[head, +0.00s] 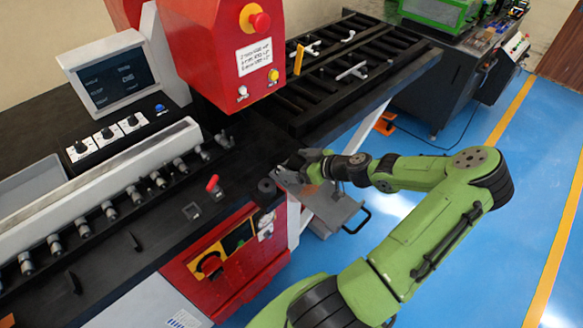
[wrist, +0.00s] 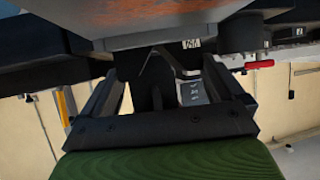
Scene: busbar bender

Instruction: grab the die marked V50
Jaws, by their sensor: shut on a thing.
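In the wrist view my gripper (wrist: 165,75) is shut on a dark die (wrist: 146,84) with a V-shaped notch edge showing beside it. A small white label (wrist: 190,44) shows just above, between the fingers; its letters are too small to read surely. Part of the die is hidden by the fingers and the grey plate above. In the head view my gripper (head: 297,167) is at the front edge of the black bench, over the inner end of a grey tray (head: 335,212). The die cannot be made out clearly there.
The red press head (head: 225,45) overhangs the black bench (head: 150,225). A black round knob (head: 267,187) and a red-tipped lever (head: 213,185) stand left of my gripper. A black roller rack (head: 345,75) lies behind.

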